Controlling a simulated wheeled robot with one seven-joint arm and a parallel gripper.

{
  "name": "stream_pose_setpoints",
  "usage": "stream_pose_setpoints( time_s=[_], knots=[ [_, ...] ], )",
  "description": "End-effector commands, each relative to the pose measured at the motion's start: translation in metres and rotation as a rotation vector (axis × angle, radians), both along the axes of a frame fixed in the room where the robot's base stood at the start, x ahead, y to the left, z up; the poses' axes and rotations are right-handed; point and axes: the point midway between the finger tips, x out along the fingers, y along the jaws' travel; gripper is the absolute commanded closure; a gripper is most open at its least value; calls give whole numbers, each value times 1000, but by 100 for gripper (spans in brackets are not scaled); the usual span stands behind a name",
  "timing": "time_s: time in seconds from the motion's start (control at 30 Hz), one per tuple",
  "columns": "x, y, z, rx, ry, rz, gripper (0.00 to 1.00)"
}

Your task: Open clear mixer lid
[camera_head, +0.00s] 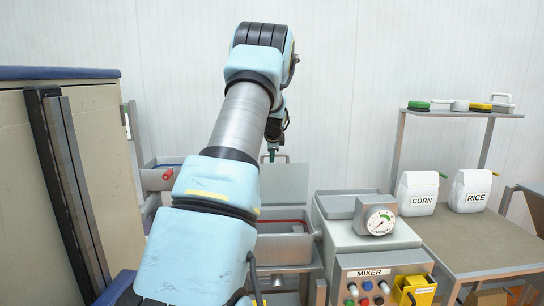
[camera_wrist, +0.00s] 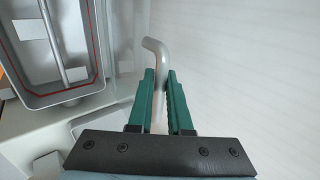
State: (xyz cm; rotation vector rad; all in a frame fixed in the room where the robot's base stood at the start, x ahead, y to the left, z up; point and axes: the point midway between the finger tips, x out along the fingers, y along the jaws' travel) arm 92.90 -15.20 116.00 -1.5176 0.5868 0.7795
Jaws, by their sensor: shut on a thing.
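The mixer's lid (camera_head: 286,184) shows in the head view as a flat grey panel standing raised behind the open mixer trough (camera_head: 284,250). A red seal lines the trough's rim, which also shows at the upper left of the wrist view (camera_wrist: 62,98). My gripper (camera_wrist: 160,74) has green fingers shut on a bent grey metal handle (camera_wrist: 155,46) that sticks up between the tips. In the head view my gripper (camera_head: 272,155) is small, at the lid's top edge, and partly hidden by my arm.
The mixer control box (camera_head: 368,262) with a dial gauge (camera_head: 380,221) stands right of the trough. A table (camera_head: 480,245) holds the CORN jug (camera_head: 418,195) and RICE jug (camera_head: 470,192). A beige cabinet (camera_head: 100,150) is close on the left. A white wall is behind.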

Motion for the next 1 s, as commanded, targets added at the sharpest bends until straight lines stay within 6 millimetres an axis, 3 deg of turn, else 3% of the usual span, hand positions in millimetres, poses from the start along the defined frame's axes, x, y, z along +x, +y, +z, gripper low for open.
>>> stream_pose_setpoints(
  time_s=[0.07,0.1,0.37,0.73,1.0],
  knots=[
    [-1,-2,-3,-2,4,-1,100],
    [-1,-2,-3,-2,4,-1,81],
    [-1,-2,-3,-1,5,-1,53],
    [-7,-2,0,-2,7,-1,53],
    [-35,-5,37,-1,-3,-1,53]
  ],
)
